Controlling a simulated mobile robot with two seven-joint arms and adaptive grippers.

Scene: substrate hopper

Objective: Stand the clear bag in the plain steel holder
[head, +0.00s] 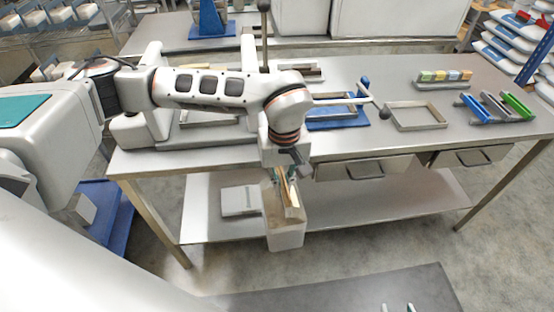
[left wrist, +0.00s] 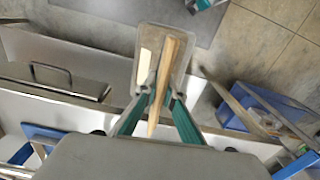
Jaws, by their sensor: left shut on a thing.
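The clear bag (head: 286,236) is a pale, see-through, box-like pouch with slim tan and white pieces in or at its mouth. It hangs upright off the table's front edge, below my left gripper (head: 284,180). In the left wrist view my left gripper (left wrist: 158,112) is shut on the bag (left wrist: 180,78) at its upper end. A plain steel holder (head: 422,127), an open rectangular frame, sits on the tabletop to the right, apart from the bag. Only two fingertips of my right gripper (head: 397,308) show at the bottom edge, spaced apart with nothing visible between them.
A blue-based holder (head: 345,122) stands left of the steel one. Coloured blocks (head: 445,76) and blue, grey and green clips (head: 518,105) lie at the right. Drawers (head: 350,170) hang under the tabletop. A pale box (head: 240,200) lies on the lower shelf.

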